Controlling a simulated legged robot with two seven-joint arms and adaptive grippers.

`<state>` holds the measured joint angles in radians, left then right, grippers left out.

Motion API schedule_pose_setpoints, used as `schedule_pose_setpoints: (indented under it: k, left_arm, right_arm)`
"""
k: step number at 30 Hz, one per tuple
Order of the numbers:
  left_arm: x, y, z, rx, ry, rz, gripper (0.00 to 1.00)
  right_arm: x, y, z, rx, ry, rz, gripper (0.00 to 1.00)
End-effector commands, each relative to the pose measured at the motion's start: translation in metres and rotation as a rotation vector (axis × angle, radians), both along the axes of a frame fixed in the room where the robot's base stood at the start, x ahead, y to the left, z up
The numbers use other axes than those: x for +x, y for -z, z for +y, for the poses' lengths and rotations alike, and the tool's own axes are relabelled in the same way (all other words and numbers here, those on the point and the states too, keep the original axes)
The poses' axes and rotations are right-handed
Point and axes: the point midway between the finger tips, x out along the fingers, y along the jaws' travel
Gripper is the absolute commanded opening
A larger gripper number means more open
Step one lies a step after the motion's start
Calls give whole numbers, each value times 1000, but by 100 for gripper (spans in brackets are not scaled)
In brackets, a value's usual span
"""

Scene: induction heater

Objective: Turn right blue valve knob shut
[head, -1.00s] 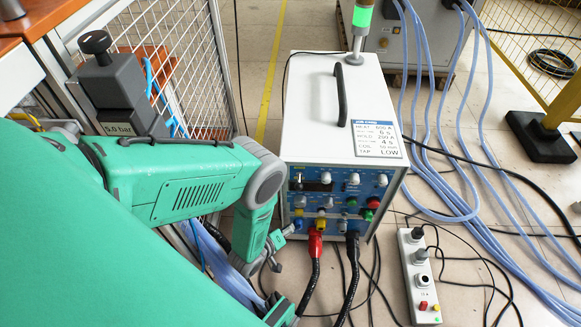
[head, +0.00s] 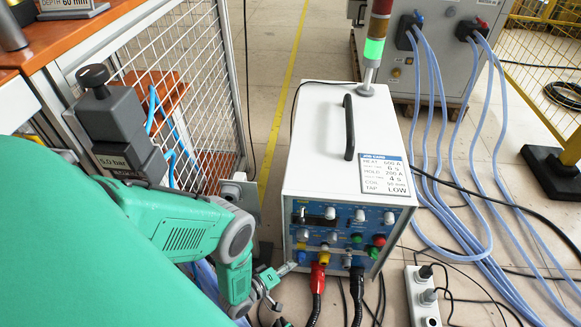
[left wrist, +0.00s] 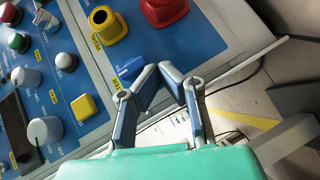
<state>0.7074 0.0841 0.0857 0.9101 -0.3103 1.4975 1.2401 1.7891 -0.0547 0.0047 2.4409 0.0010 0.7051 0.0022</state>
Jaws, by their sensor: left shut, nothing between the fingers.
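The white induction heater (head: 325,140) stands on the floor with its blue control panel facing front. A blue knob (head: 302,257) sits low at the panel's left side, and it also shows in the left wrist view (left wrist: 131,68), its label partly covered. In the left wrist view the closed fingertips (left wrist: 160,70) are just right of that knob; contact cannot be told. My right gripper is not in view.
Red (head: 318,275) and black (head: 357,285) cables plug into the panel bottom close to the gripper. A yellow socket (left wrist: 102,24) is near the knob. A mesh fence (head: 195,90) and grey 5.0 bar unit (head: 118,125) stand left. A power strip (head: 423,297) lies on the right.

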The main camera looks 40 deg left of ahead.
Motion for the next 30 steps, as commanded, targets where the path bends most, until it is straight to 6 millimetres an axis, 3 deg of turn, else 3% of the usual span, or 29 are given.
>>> schedule_pose_setpoints:
  k: [30]
  left_arm:
    - [6,12,-9,4,-1,1,0]
  right_arm:
    - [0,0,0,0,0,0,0]
